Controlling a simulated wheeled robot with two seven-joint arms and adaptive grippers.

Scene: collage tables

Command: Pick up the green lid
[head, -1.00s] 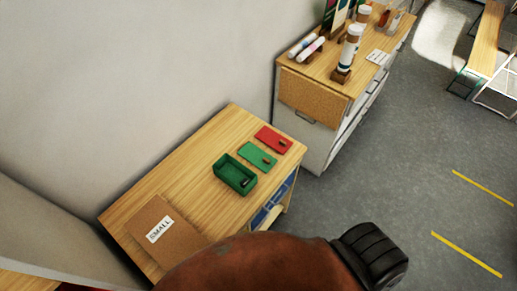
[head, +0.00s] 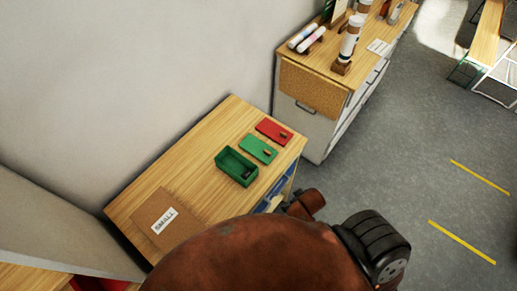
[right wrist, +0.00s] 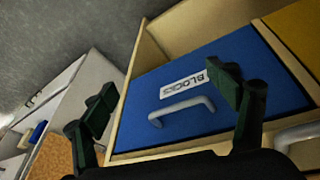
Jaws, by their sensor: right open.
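The green lid (head: 258,149) lies flat on the wooden table (head: 190,160), between a red lid (head: 273,132) and an open green box (head: 236,166). The lid has a small dark reddish knob. The box holds something small and dark. My right gripper (right wrist: 165,125) shows in the right wrist view with its two dark green fingers wide apart and nothing between them. It faces a blue drawer front (right wrist: 190,85) labelled BLOCKS with a grey handle (right wrist: 183,110). The green lid is not in the right wrist view. My left gripper is not in view.
A brown board marked SMALL (head: 165,222) lies at the table's near left end. A cabinet (head: 320,85) with bottles and rolled tubes on top stands beyond the table. Grey floor (head: 400,170) is open to the right.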

